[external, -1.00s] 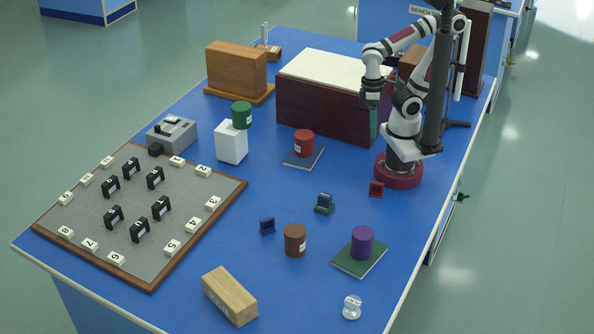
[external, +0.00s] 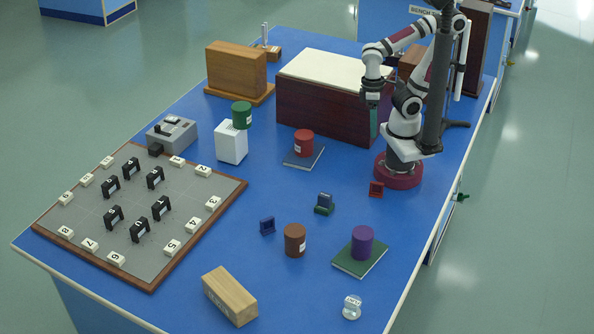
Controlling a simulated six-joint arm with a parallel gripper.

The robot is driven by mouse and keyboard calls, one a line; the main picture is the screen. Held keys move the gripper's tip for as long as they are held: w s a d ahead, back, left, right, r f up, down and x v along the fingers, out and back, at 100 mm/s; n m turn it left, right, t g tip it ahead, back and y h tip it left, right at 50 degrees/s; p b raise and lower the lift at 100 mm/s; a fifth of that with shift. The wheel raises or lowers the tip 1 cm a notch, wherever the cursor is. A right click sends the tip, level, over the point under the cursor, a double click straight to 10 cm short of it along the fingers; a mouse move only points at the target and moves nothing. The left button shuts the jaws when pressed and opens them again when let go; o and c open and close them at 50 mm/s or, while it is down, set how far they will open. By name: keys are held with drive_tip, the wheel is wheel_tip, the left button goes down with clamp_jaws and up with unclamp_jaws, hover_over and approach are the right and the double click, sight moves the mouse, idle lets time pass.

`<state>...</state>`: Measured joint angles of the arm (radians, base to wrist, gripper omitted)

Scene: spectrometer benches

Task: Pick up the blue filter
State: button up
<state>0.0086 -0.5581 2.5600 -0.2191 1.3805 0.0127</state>
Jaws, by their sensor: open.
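A small dark blue filter (external: 267,225) stands upright on the blue bench, left of the brown cylinder. A second small piece, blue-grey (external: 325,198), sits on a green base (external: 324,210) farther right; whether it is also a filter is too small to tell. My gripper (external: 374,124) hangs pointing down in front of the dark red box, far behind the blue filter and well above the bench. It is open, with nothing seen in it. Its fingers are small and hard to make out.
A red filter (external: 376,189) stands near my base. The brown cylinder (external: 295,241), a purple cylinder (external: 362,243) on a green book (external: 345,263), a wooden block (external: 230,296) and a numbered board (external: 90,248) surround the area. Bare bench lies around the blue filter.

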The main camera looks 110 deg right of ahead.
drive_tip(key=w+f+n+t, duration=0.2)
drive_tip(key=w+f+n, duration=0.2)
drive_tip(key=w+n, duration=0.6)
drive_tip(key=n+t+y, duration=0.1)
drive_tip(key=n+t, duration=1)
drive_tip(key=n, duration=2.2)
approach(271, 217)
drive_tip(key=x, duration=0.3)
drive_tip(key=shift+w+d+f, duration=0.2)
drive_tip(key=shift+d, duration=0.05)
drive_tip(key=shift+a+f+n, duration=0.15)
drive_tip(key=shift+a+n, duration=0.1)
drive_tip(key=shift+n, duration=0.35)
drive_tip(key=x, duration=0.7)
drive_tip(key=shift+w+a, duration=0.15)
drive_tip(key=shift+w, duration=0.1)
clamp_jaws()
